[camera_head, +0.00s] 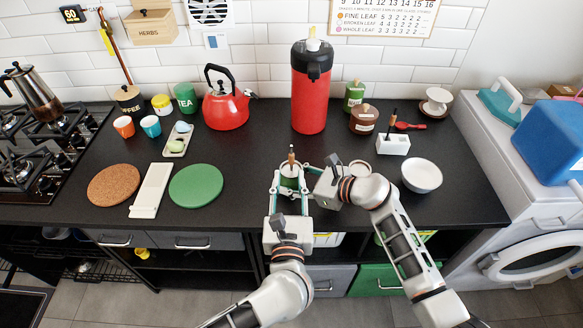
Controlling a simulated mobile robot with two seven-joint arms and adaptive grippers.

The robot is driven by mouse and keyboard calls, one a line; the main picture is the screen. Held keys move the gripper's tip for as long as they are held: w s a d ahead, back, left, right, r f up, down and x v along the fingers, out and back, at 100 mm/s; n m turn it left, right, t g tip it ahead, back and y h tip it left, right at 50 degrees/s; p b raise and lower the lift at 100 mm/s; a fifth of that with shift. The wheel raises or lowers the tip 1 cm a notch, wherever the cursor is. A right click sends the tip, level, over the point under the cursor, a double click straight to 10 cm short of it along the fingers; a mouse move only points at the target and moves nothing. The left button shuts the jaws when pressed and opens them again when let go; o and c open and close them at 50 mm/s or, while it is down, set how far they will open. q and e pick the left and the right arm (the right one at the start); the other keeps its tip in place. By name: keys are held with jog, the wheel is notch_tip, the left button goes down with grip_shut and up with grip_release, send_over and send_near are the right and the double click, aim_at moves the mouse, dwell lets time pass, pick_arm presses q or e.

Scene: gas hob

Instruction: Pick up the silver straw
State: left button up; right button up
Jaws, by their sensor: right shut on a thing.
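A small green cylindrical container (291,171) stands upright on the dark counter, with a thin brown-topped stick (291,154) rising above it. My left gripper (290,177) reaches from the front, its two fingers on either side of the container. Whether they press on it I cannot tell. My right gripper (306,179) comes in from the right, close against the container and the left fingers. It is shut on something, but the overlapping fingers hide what. I cannot make out a silver straw clearly. A white holder (394,144) at the right holds thin dark upright pieces.
A red kettle (226,108), a tall red flask (311,95) and small jars stand behind. A green round mat (196,186), a white board (151,190) and a cork mat (115,185) lie left. A white bowl (421,175) sits right of my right arm.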

aim_at(291, 159)
pick_arm(q)
jog(key=w, duration=0.8)
jog(key=shift+w+d, duration=0.15)
jog(key=shift+d, duration=0.1)
grip_shut()
